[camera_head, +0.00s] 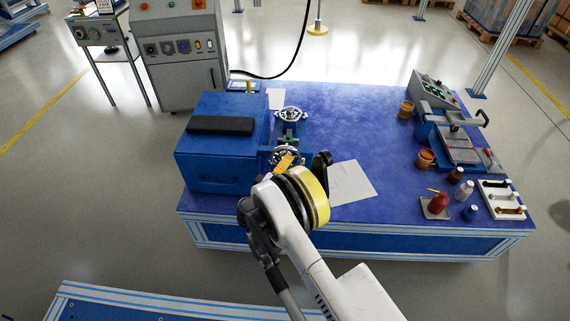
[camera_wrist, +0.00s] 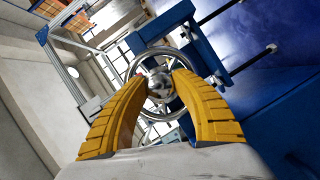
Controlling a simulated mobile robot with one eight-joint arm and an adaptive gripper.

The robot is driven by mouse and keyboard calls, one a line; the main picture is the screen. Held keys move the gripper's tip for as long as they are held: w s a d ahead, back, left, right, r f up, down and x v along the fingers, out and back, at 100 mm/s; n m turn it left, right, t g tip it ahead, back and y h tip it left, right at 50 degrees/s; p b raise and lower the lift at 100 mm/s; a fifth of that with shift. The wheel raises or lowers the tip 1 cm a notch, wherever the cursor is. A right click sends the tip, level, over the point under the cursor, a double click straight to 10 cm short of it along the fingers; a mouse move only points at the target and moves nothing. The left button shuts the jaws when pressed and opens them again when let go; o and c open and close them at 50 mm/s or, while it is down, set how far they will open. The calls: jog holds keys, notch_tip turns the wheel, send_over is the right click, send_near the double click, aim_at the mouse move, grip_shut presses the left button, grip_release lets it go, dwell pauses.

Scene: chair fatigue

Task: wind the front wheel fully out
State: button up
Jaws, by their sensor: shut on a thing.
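The front wheel (camera_head: 274,153), a metal handwheel, is at the near right side of the blue box-shaped machine (camera_head: 218,150). My gripper (camera_head: 286,160) is at this wheel and partly covers it, along with my arm. In the wrist view the wheel (camera_wrist: 153,51) is a shiny ring behind my gripper (camera_wrist: 163,80). The two yellow fingers are shut on its middle, with a shiny round hub (camera_wrist: 162,88) between them. The exact finger contact is hard to see.
A second handwheel (camera_head: 290,115) sits farther back, past a green part (camera_head: 290,140). A white sheet (camera_head: 352,183) lies right of my wrist on the blue table (camera_head: 345,115). Cups, bottles and a clamp device (camera_head: 455,135) stand at the right. A grey cabinet (camera_head: 180,50) stands behind.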

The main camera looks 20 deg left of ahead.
dwell(0.5)
jog(key=o, duration=1.2)
jog(key=v, duration=0.7)
jog(key=shift+s, duration=0.2)
